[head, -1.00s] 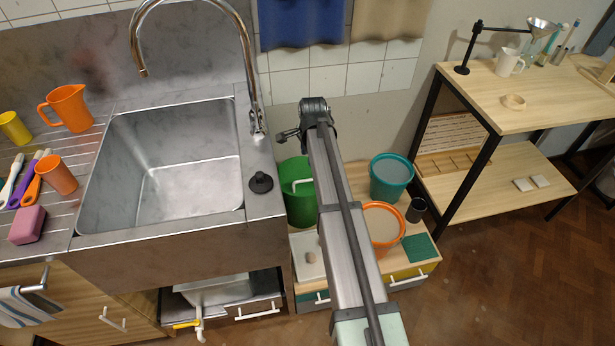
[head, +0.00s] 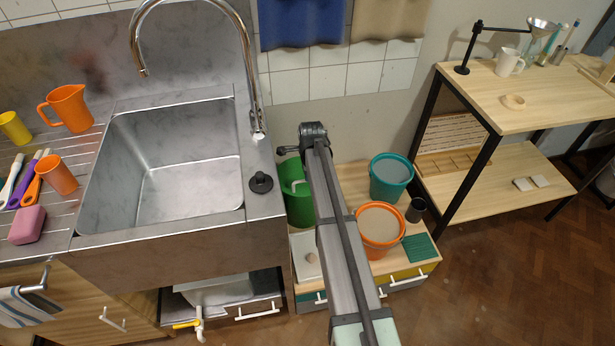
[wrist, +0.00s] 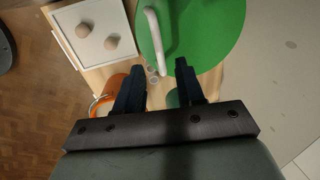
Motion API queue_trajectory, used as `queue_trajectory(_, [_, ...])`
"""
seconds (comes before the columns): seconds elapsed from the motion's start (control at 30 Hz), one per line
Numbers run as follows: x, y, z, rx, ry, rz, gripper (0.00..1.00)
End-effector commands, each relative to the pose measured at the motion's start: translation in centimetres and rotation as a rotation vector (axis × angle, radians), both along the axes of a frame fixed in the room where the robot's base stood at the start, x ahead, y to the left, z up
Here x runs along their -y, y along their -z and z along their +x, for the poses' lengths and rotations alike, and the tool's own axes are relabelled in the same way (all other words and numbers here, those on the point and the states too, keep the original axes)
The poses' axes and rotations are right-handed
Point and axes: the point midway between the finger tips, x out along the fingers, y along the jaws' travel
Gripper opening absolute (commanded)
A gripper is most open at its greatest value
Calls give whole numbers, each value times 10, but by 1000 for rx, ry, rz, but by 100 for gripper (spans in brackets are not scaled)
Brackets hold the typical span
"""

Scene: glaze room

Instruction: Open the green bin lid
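The green bin (head: 299,208) stands on the low wooden unit right of the sink, partly hidden behind my arm. Its round green lid (wrist: 205,35) appears shut, and a white bar handle (wrist: 155,40) stands on it. In the head view my gripper (head: 287,150) is small, beside the bin's top.
An orange bucket (head: 381,246) and a teal bucket (head: 390,190) stand right of the bin. A white square panel with round knobs (wrist: 90,32) lies near it. The steel sink (head: 265,215) borders the bin on the left. A dark cup (head: 416,210) stands at the right.

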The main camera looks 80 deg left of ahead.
Motion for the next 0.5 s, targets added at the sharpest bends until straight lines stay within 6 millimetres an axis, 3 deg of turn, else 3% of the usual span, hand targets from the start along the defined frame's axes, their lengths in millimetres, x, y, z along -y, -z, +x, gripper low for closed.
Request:
queue_trajectory(0.2, [-6,29,0,0,-1,-1,38])
queue_trajectory(0.5, [-8,42,0,0,-1,-1,38])
